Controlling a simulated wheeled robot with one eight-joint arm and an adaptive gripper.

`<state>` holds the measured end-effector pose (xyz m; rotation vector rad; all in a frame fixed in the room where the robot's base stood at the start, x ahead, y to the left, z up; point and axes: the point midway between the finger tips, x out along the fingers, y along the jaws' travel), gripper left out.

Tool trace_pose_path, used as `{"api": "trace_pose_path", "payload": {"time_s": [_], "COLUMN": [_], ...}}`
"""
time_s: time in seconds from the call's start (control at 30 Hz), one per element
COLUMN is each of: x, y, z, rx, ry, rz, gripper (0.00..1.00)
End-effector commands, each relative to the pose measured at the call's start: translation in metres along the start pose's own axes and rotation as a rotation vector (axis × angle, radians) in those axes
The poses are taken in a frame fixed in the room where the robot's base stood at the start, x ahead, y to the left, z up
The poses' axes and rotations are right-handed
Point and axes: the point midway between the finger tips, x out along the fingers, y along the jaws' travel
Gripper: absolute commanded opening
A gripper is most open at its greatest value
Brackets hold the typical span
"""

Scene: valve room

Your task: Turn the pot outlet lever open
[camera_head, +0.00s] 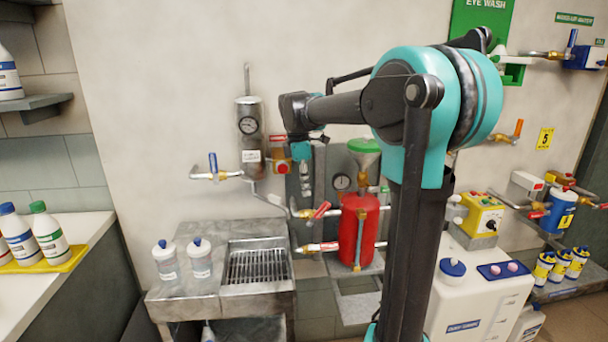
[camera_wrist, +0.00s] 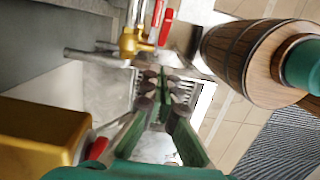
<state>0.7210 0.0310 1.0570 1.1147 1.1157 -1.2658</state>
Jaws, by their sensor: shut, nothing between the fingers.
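The red pot (camera_head: 358,232) stands at the middle right of the sink bench, under a green funnel (camera_head: 364,150). Two valves with red levers are at its left, an upper lever (camera_head: 321,210) and a lower lever (camera_head: 322,247). I cannot tell which is the outlet lever. My gripper (camera_head: 306,192) points down beside the wall, above and left of the upper lever, apart from it. In the wrist view my gripper (camera_wrist: 163,88) is shut and empty. A brass valve (camera_wrist: 131,40) with a red lever (camera_wrist: 166,26) lies beyond its fingertips.
A metal sink with a grate (camera_head: 256,267) and two white bottles (camera_head: 183,260) are at the left. A wall valve with a blue lever (camera_head: 213,165) is near. In the wrist view, a wooden-looking barrel (camera_wrist: 240,62) is close at right and a yellow block (camera_wrist: 40,135) at lower left.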

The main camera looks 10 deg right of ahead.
Motion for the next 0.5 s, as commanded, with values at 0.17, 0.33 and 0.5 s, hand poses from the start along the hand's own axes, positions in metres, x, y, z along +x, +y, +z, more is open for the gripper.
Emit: {"api": "trace_pose_path", "payload": {"time_s": [0.17, 0.33, 0.5], "x": [0.030, 0.043, 0.049], "y": [0.001, 0.000, 0.000], "z": [0.009, 0.023, 0.028], "rx": [0.003, 0.002, 0.002], "ry": [0.000, 0.001, 0.001], "rz": [-0.001, -0.001, 0.000], "gripper": [0.00, 0.00, 0.00]}}
